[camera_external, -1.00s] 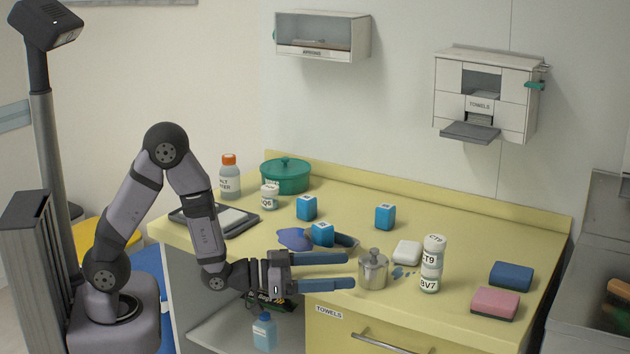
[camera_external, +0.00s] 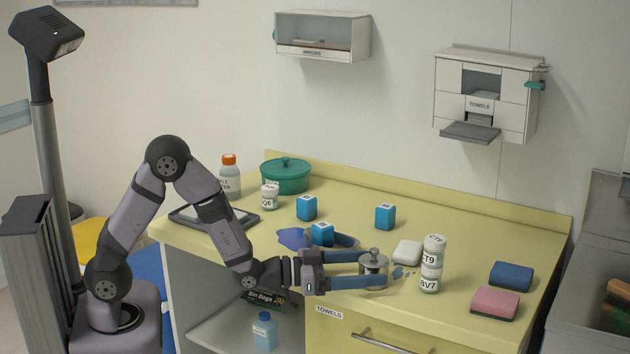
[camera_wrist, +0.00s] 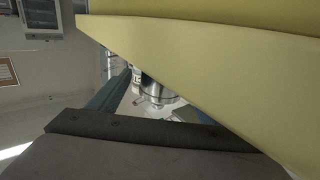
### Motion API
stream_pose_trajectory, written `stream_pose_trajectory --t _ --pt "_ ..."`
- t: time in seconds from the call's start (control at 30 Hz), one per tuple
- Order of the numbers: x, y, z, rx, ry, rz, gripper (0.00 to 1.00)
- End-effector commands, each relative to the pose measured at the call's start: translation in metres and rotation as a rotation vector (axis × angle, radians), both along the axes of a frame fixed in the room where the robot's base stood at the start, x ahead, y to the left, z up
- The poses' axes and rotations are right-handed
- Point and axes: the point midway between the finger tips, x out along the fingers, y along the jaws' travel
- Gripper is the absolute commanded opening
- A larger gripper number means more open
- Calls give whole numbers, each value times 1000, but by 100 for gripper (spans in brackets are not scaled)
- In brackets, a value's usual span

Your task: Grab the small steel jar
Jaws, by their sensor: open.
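The small steel jar (camera_external: 373,264) stands upright near the front edge of the yellow counter, its lid with a round knob. My gripper (camera_external: 372,269) is open, with its two blue fingers level and reaching around the jar, one on the far side and one on the near side. The near finger hides part of the jar's lower body. I cannot tell whether either finger touches it. In the wrist view the jar (camera_wrist: 152,90) shows between the fingers, partly hidden by the gripper body and the yellow surface.
A white soap bar (camera_external: 408,252) and stacked white jars (camera_external: 431,265) stand just right of the steel jar. Blue cubes (camera_external: 322,234) and a blue cloth (camera_external: 292,238) lie behind my gripper. Pink (camera_external: 495,303) and blue (camera_external: 511,275) sponges lie far right. The counter's back right is clear.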

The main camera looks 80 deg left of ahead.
Motion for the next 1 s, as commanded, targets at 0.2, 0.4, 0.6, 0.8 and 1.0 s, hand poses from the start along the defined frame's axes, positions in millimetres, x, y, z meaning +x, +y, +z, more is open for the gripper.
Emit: stream_pose_trajectory --t 0.2,0.4,0.6,0.8,1.0 --pt "3 0 0 0 1 0 72" --pt "21 -1 6 0 -1 0 72" --pt "44 -3 6 0 1 -1 72" --pt "53 -4 6 0 0 0 72" --pt "53 -4 6 0 0 0 72"
